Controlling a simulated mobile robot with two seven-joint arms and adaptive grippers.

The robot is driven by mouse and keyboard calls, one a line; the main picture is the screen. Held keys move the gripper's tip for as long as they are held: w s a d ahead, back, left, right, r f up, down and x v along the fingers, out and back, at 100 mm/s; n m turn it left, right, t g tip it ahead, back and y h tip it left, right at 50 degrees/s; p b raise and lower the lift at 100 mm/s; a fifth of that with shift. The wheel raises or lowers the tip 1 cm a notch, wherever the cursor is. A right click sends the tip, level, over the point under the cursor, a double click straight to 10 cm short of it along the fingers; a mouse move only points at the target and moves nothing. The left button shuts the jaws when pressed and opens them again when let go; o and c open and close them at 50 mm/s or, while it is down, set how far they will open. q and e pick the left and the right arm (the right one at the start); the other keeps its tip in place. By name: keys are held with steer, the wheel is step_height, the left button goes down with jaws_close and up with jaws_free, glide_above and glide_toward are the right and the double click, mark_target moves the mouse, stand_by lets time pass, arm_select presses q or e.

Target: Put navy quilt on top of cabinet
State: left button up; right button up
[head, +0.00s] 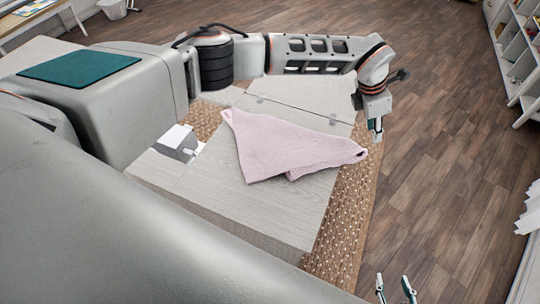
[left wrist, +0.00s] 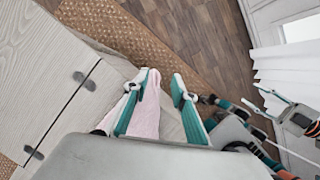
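No navy quilt shows in either view. A pale pink cloth (head: 285,146) lies spread and creased on the pale wood-grain cabinet top (head: 260,205), one corner reaching past the right edge. My left gripper (head: 376,136) points down just above that corner, off the cabinet's right side. In the left wrist view its two fingers (left wrist: 158,88) are apart, with the pink cloth (left wrist: 148,115) showing behind and between them; no grip on it is visible. My right gripper (head: 395,290) is open and empty at the bottom of the head view, over the floor.
A hinged pale leaf (head: 310,93) extends behind the cloth. A grey and white device (head: 180,143) sits in an opening at left. A woven tan rug (head: 345,225) lies under the cabinet. Bare wood floor (head: 450,140) is free at right; white shelves (head: 515,50) stand beyond.

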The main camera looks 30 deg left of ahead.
arm_select(q)
steer(key=shift+a, duration=0.15)
jaws_close()
steer(key=s+a+f, duration=0.1)
steer(key=a, duration=0.9)
steer(key=s+a+f, duration=0.1)
steer(key=a+f, duration=0.1)
steer(key=a, duration=0.8)
steer(key=s+a+f, duration=0.1)
steer(key=a+f, duration=0.1)
steer(key=a, duration=0.8)
steer(key=shift+s+f, duration=0.1)
steer(key=shift+s, duration=0.15)
steer(key=shift+f, duration=0.15)
